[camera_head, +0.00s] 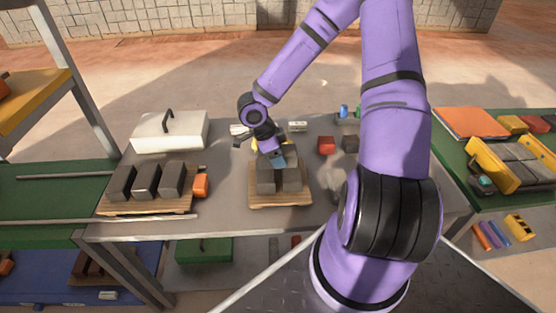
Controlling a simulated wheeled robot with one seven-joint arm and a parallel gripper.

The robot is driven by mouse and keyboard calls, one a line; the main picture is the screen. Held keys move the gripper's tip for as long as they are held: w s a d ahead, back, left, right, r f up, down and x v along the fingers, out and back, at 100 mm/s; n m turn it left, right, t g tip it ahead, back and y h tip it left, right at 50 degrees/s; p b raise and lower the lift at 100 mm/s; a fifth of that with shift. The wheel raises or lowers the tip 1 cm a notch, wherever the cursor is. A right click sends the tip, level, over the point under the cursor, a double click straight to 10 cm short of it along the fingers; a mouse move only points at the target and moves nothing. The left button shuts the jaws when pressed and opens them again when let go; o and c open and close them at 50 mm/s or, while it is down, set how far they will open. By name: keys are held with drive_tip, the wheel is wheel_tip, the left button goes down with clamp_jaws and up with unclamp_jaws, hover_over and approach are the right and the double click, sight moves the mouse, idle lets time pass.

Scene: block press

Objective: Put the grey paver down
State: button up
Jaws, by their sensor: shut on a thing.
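My gripper (273,161) is above the middle wooden board (280,202), at the end of my purple arm. It is shut on a grey paver (265,179), the left of two seen there. Another grey paver (292,180) stands close to its right on the same board. The fingertips and the held paver's top are partly hidden by the gripper. I cannot tell whether the held paver touches the board.
A left board (145,207) bears several dark grey blocks, with an orange block (201,185) at its right. A white lidded box (170,131) stands behind. A red block (326,145) and a dark block (350,144) lie to the right.

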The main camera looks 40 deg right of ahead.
drive_tip(key=shift+f, duration=1.2)
drive_tip(key=shift+f, duration=0.45)
drive_tip(key=o, duration=1.5)
